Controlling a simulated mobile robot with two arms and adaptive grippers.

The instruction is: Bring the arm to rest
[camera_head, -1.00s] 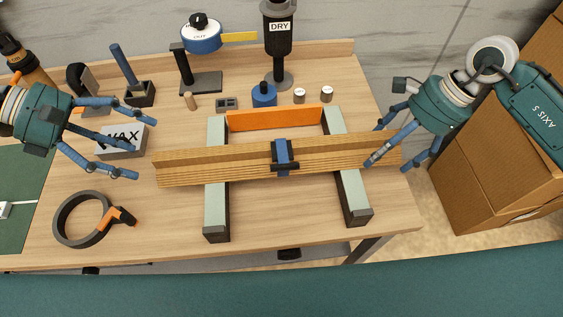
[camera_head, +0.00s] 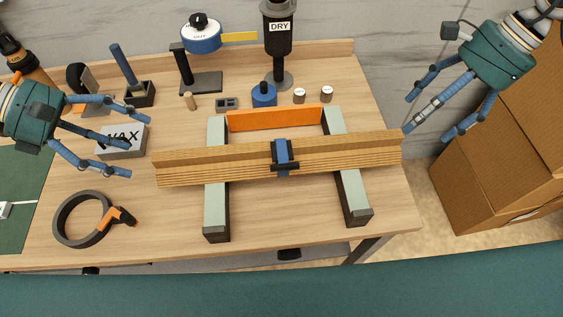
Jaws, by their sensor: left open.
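My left gripper (camera_head: 122,136) is at the left of the head view, open and empty, above the wooden table (camera_head: 285,225) and over the grey WAX block (camera_head: 130,149). My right gripper (camera_head: 428,112) is at the upper right, past the table's right edge. Its fingers are spread, and nothing is between them. The long wooden beam (camera_head: 220,165) lies across two pale green supports (camera_head: 216,205), with a blue and black clamp (camera_head: 283,155) at its middle. Its right end is clear of my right gripper.
An orange bar (camera_head: 275,118) stands behind the beam. A black ring with an orange handle (camera_head: 72,242) lies front left. Tools and a black DRY device (camera_head: 279,48) line the back. Cardboard boxes (camera_head: 480,195) stand right of the table. The table's front middle is clear.

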